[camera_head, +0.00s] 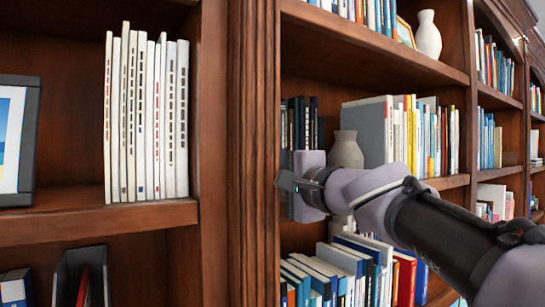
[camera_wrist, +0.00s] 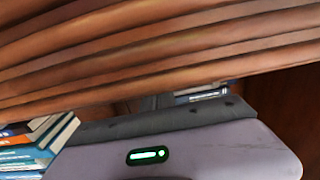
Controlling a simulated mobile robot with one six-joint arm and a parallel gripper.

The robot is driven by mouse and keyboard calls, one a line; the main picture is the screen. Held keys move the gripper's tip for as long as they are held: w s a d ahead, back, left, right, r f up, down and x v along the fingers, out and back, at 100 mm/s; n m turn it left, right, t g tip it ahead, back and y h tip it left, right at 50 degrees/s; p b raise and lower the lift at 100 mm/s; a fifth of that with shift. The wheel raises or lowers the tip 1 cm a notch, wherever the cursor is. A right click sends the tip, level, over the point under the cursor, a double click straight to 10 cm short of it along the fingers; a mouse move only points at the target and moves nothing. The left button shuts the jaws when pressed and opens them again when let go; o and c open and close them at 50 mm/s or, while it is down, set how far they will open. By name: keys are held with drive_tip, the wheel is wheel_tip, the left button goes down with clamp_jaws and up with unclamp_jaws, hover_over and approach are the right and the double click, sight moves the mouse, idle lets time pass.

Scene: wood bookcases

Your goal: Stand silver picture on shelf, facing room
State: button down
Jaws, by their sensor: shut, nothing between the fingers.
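I cannot pick out a silver picture for sure. A dark-grey-framed picture (camera_head: 10,135), white with blue inside, stands upright on the left bookcase's middle shelf, cut by the head view's left edge. A small picture with a golden-brown frame (camera_head: 405,32) leans on an upper shelf at the right. My gripper (camera_head: 281,181) is at the front of the bookcase, just right of the wide upright post, far right of the dark-framed picture. It is shut and empty. In the wrist view its grey body fills the bottom, and the fingertips are not clear.
The fluted wooden post (camera_head: 254,150) stands close left of my gripper. White books (camera_head: 147,120) fill the left shelf's right half, with bare shelf (camera_head: 75,200) between them and the picture. A grey vase (camera_head: 346,150) and books (camera_head: 425,135) sit behind my arm. Slanted books (camera_head: 340,270) stand below.

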drive_tip(key=shift+w+a, duration=0.1)
drive_tip(key=shift+w, duration=0.05)
drive_tip(key=shift+w+a+r, duration=0.1)
drive_tip(key=shift+w+a, duration=0.1)
drive_tip(key=shift+w, duration=0.1)
idle(0.3)
